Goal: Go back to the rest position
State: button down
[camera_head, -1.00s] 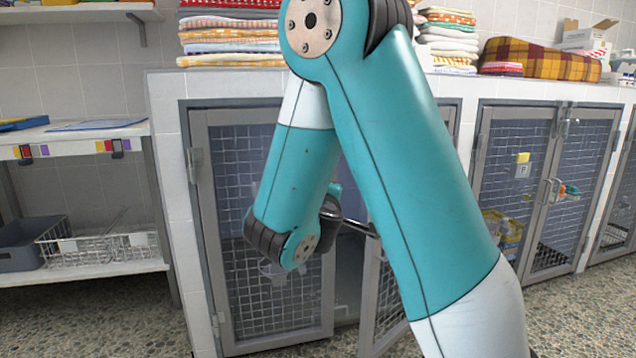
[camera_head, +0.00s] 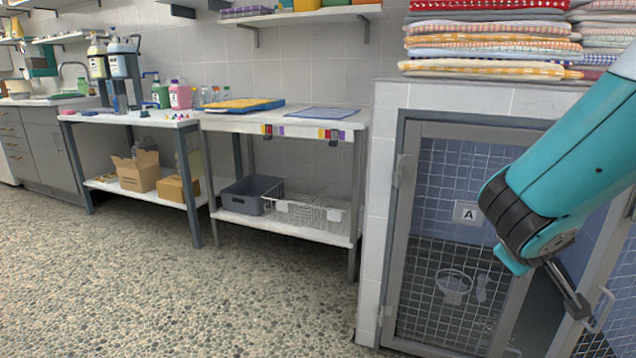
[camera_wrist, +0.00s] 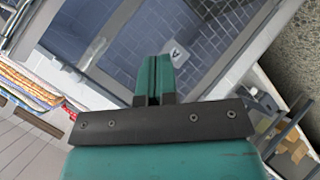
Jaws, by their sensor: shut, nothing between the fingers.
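My gripper (camera_wrist: 153,77) is shut and empty in the wrist view, its two teal fingers side by side. In the head view my teal arm comes in from the right edge, and the gripper end (camera_head: 573,300) points down and to the right, in front of the kennels. A kennel door (camera_head: 418,215) with wire mesh and an "A" sign (camera_head: 467,214) is just left of it. I cannot tell whether the gripper touches the door beside it. The "A" sign also shows in the wrist view (camera_wrist: 179,55), beyond the fingertips.
Folded towels (camera_head: 487,50) are stacked on the kennel top. A shelf table (camera_head: 350,122) with a grey bin (camera_head: 250,194) and wire baskets (camera_head: 305,212) stands left of the kennels. Cardboard boxes (camera_head: 138,172) sit farther left. The pebbled floor (camera_head: 190,290) in front is clear.

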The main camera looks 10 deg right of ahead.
jog(key=s+a+f+g+y, duration=0.1)
jog(key=s+a+y, duration=0.3)
jog(key=a, duration=0.5)
jog(key=s+a+f+g+y, duration=0.15)
jog(key=a+y, duration=0.35)
jog(key=a, duration=0.5)
jog(key=s+a+r+n+g+y, duration=0.4)
jog(key=s+a+r+n, duration=0.2)
jog(key=s+a, duration=0.5)
notch_tip(320, 180, up, 32)
jog(key=d+p, duration=0.1)
jog(key=p, duration=3.1)
jog(key=shift+s+d+f+m, duration=0.2)
jog(key=shift+d+m, duration=0.1)
jog(key=shift+m, duration=0.1)
